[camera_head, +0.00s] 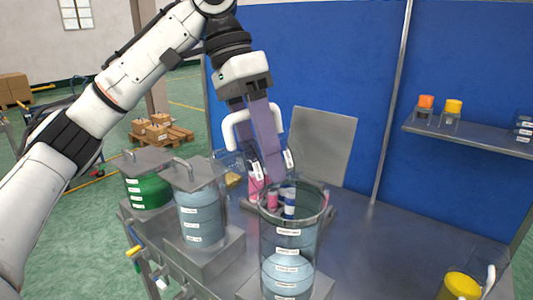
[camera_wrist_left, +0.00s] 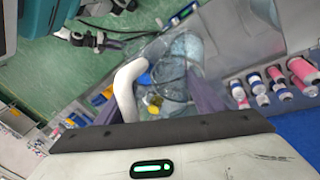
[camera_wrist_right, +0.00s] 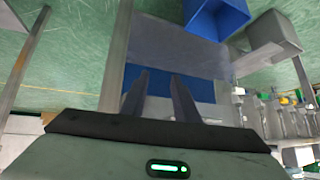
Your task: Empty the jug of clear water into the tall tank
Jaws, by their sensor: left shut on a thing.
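My left gripper (camera_head: 271,168) is shut on the white handle of a clear jug, behind the rim of an open, clear, tall tank (camera_head: 290,238). The handle (camera_head: 236,125) shows beside the fingers; in the left wrist view it is a bent white bar (camera_wrist_left: 126,90) beside clear walls (camera_wrist_left: 172,72). The jug's body is hard to make out, so I cannot tell its tilt or how much water it holds. Pale blue contents show in the lower part of the tank. My right gripper (camera_wrist_right: 160,85) is open and empty in the right wrist view.
Lidded blue (camera_head: 200,215) and green (camera_head: 148,190) tanks stand left of the tall tank. A jug with yellow liquid (camera_head: 462,284) stands front right. A grey panel (camera_head: 322,148) stands behind. A shelf (camera_head: 470,134) holds small orange and yellow containers. The bench's middle right is clear.

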